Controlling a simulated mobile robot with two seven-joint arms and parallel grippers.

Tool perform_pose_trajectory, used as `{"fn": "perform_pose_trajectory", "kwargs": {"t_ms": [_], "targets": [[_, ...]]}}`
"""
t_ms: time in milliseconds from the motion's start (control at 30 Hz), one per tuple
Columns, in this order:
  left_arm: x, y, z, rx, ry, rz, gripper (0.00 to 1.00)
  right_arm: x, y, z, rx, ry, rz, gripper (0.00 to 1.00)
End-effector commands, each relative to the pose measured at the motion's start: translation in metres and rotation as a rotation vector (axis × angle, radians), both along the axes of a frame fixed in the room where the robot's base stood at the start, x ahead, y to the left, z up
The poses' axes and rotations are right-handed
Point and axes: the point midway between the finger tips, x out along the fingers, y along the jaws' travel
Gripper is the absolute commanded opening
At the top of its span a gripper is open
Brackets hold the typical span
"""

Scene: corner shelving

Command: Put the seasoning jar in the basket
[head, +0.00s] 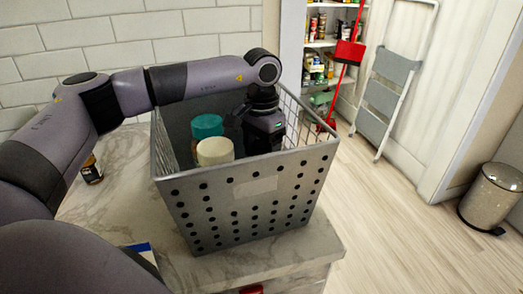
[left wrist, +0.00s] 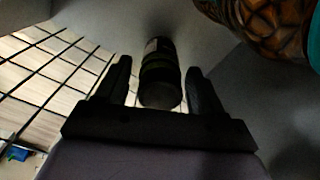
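The grey basket (head: 250,188) stands on the marble counter, with a perforated front and wire sides. My left arm reaches over it from the left, and my left gripper (head: 264,125) points down into its right part. The fingertips are hidden in the head view. In the left wrist view my left gripper (left wrist: 158,78) is open, its two fingers apart. A small dark jar, which looks like the seasoning jar (left wrist: 160,88), is inside the basket between or just beyond the fingers, with a gap on each side. My right gripper is not in view.
A teal-lidded jar (head: 207,126) and a cream-lidded jar (head: 214,151) stand in the basket's left part. A patterned brown container (left wrist: 275,25) is close by in the left wrist view. Another small dark jar (head: 92,170) stands on the marble counter (head: 125,205).

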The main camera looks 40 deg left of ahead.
Motion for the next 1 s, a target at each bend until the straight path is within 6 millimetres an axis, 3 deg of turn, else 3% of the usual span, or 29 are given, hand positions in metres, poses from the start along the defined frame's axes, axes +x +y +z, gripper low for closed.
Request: {"fn": "perform_pose_trajectory", "kwargs": {"t_ms": [267, 433, 800, 1000], "targets": [[0.000, 0.000, 0.001, 0.000, 0.000, 0.000, 0.72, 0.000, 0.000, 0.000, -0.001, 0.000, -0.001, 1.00], [0.001, 0.000, 0.012, -0.001, -0.003, 0.000, 0.72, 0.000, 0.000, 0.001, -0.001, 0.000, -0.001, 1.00], [0.001, -0.001, 0.088, 0.000, -0.003, -0.001, 0.72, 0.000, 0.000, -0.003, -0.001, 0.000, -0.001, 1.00], [0.001, -0.001, 0.116, 0.000, -0.001, -0.002, 0.72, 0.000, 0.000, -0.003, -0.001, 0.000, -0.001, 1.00]]}}
